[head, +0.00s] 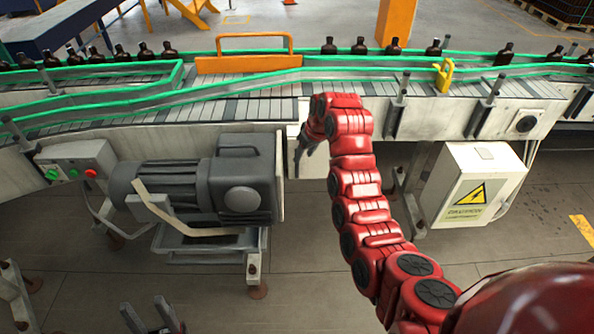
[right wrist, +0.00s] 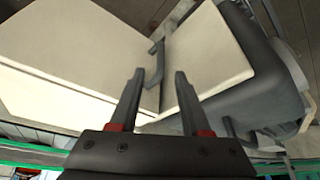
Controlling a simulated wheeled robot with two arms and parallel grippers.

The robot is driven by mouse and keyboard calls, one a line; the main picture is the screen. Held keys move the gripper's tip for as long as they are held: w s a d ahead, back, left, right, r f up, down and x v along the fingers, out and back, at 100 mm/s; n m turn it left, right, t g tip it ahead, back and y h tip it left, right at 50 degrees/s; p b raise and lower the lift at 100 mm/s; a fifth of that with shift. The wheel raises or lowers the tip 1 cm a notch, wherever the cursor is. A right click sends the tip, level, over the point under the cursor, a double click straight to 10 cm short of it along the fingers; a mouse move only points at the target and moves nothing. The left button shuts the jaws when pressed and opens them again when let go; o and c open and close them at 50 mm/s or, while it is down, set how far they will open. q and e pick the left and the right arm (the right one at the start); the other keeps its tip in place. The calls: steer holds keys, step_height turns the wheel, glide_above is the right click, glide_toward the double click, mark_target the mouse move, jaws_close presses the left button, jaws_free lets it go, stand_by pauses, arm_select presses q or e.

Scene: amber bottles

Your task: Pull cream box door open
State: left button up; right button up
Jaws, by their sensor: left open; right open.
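In the right wrist view, two cream panels of the cream box (right wrist: 75,55) face me with a narrow seam between them. A dark bar handle (right wrist: 155,58) sits by the seam. My right gripper (right wrist: 158,76) is open, its fingertips on either side of the handle's line, not closed on it. How far the handle lies from the fingers is hard to tell. In the head view, my right gripper (head: 305,143) is below the conveyor's front edge, and the arm hides most of that spot. My left gripper (head: 148,314) is open and empty at the bottom left edge.
A grey motor (head: 215,185) stands left of my right gripper. A white electrical box with a yellow warning sign (head: 475,190) is to the right. The conveyor (head: 240,92) with green rails runs above. Floor shows bare below the motor.

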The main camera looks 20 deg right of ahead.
mark_target(298, 165)
steer(key=p+x, duration=0.2)
steer(key=x, duration=0.7)
steer(key=shift+w+f, duration=0.1)
steer(key=shift+f, duration=0.05)
steer(key=shift+c, duration=0.3)
jaws_close()
stand_by(1.0)
